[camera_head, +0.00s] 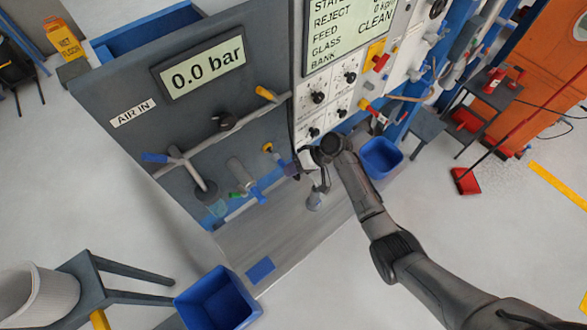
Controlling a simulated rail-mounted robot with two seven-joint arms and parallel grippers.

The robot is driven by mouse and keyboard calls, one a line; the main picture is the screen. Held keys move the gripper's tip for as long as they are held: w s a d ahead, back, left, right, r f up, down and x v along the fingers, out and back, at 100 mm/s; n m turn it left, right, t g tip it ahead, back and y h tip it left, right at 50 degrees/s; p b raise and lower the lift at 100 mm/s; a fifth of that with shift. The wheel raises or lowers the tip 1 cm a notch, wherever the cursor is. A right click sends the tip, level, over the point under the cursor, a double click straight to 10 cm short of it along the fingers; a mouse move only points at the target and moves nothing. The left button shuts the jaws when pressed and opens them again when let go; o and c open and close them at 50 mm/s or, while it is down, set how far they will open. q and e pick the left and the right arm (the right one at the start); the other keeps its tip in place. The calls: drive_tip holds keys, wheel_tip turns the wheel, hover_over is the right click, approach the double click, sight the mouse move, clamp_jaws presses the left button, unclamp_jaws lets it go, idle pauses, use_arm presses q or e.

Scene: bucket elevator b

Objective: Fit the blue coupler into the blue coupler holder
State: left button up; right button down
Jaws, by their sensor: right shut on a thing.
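My right gripper (301,167) is in front of the lower right part of the grey panel (115,85), at the end of my arm from the lower right. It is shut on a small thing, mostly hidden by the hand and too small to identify. A small dark bluish piece (290,169) shows at the jaws' left side; I cannot tell whether it is the blue coupler. A blue fitting (257,194) sits on the pipework to the left, apart from the gripper. I cannot make out the blue coupler holder for certain. My left gripper is out of view.
The panel carries a "0.0 bar" display (207,77), pipes and a blue-handled valve (155,157). A control board (327,95) with knobs stands above the gripper. Blue bins stand at right (381,156) and lower left (217,300).

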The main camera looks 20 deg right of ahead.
drive_tip(key=shift+w+a+b, duration=0.15)
drive_tip(key=shift+w+b, duration=0.3)
drive_tip(key=shift+w, duration=0.1)
drive_tip(key=shift+w+a+b, duration=0.3)
drive_tip(key=shift+w+b, duration=0.45)
drive_tip(key=shift+w, duration=0.2)
drive_tip(key=c, duration=0.8)
unclamp_jaws()
drive_tip(key=b+v, duration=0.2)
drive_tip(key=v, duration=1.1)
drive_tip(key=shift+s+d+r, duration=0.1)
drive_tip(key=shift+d+r, duration=0.2)
